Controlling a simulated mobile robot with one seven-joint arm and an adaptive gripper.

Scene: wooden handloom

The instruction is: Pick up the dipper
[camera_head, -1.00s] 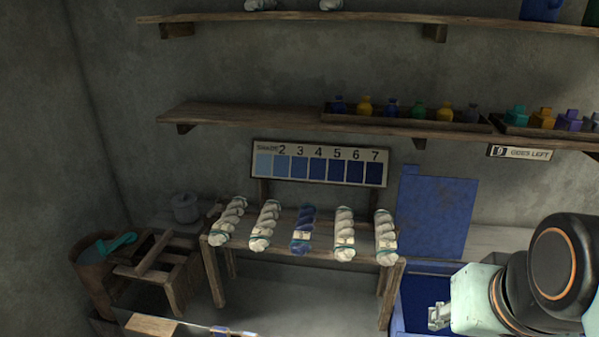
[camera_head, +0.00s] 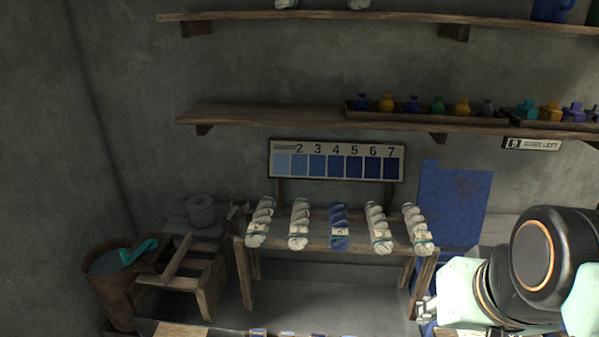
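The teal dipper (camera_head: 138,251) rests in a brown bucket (camera_head: 112,290) at the lower left. Its handle slants up to the right over the rim, and its lower end is hidden inside the bucket. My gripper (camera_head: 426,309) is at the lower right, far to the right of the dipper and apart from it. Its fingers are small and partly blend with the bench leg behind, so whether they are open or shut is unclear. No dipper is at the gripper.
A wooden frame stool (camera_head: 184,269) stands right beside the bucket. A bench (camera_head: 322,238) with several yarn skeins stands between the bucket and my gripper. A grey pot (camera_head: 201,210) stands behind the stool. Shelves (camera_head: 290,118) with bottles run along the wall.

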